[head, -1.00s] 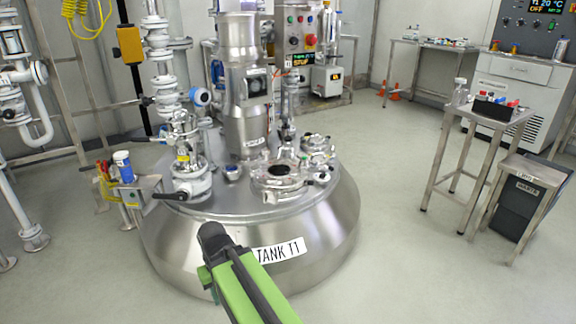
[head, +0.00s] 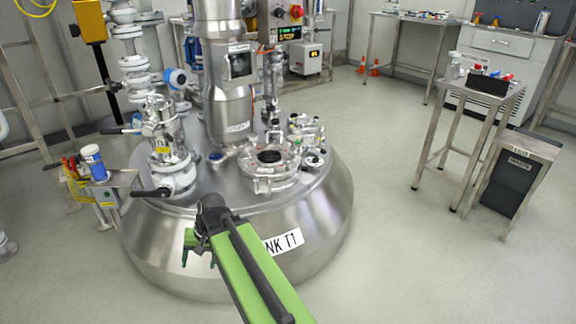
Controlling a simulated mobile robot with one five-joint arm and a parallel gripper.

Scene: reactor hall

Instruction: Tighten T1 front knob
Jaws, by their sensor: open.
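The steel vessel labelled TANK T1 (head: 318,228) stands in the middle, its label partly covered by my arm. On its top is a round manway (head: 270,168) with a dark centre and clamps around its rim. The front knob (head: 263,186) seems to be the small fitting on the near side of the rim; its details are too small to tell. My gripper (head: 189,248) is open and empty at the end of my green arm, in front of the tank's near left side. It is below and left of the manway, apart from the knob.
Valves and pipes (head: 165,145) rise at the tank's left, with a lever handle (head: 152,193) sticking out. A side shelf (head: 112,180) holds a blue-and-white container (head: 94,162). A steel table (head: 497,95) and waste bin (head: 508,185) stand right. The floor between is clear.

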